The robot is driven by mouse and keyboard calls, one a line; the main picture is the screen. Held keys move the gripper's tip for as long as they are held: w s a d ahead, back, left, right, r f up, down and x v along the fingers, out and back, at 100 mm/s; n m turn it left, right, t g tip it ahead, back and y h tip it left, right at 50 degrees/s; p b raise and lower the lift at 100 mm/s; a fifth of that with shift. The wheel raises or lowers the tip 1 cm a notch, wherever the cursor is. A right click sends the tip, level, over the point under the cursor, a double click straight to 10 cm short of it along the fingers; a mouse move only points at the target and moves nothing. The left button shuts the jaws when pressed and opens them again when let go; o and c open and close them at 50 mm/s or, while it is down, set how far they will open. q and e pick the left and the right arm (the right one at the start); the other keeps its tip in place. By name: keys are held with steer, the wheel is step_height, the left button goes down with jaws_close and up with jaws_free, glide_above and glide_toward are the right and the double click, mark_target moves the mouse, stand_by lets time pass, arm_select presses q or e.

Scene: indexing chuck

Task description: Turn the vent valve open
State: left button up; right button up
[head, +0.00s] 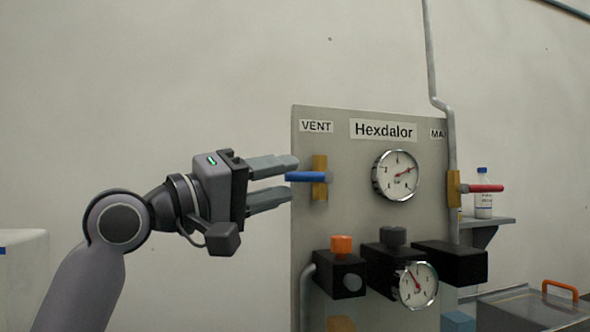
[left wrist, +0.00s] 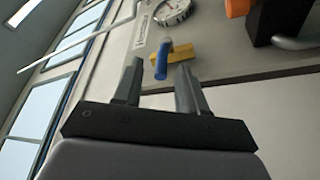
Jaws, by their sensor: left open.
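The vent valve has a brass body (head: 320,178) and a blue lever handle (head: 304,177), mounted under the VENT label (head: 316,126) on the grey panel. The lever lies horizontally, pointing left. My left gripper (head: 285,180) is open at the panel's left edge, one finger above and one below the level of the lever's tip. In the left wrist view, the blue lever (left wrist: 162,62) shows just beyond and between the open fingertips (left wrist: 160,72), with the brass body (left wrist: 182,55) behind it. I cannot tell whether a finger touches the lever. My right gripper is not in view.
A gauge (head: 395,175) sits right of the vent valve, and a red-handled valve (head: 482,188) farther right. Below are an orange knob (head: 341,244), black blocks and a second gauge (head: 416,285). A bottle (head: 483,192) stands on a shelf.

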mark_target(285, 179)
arm_select(q)
steer(key=shift+p+x, duration=0.4)
steer(key=shift+x, duration=1.25)
steer(key=shift+w, duration=0.1)
jaws_close()
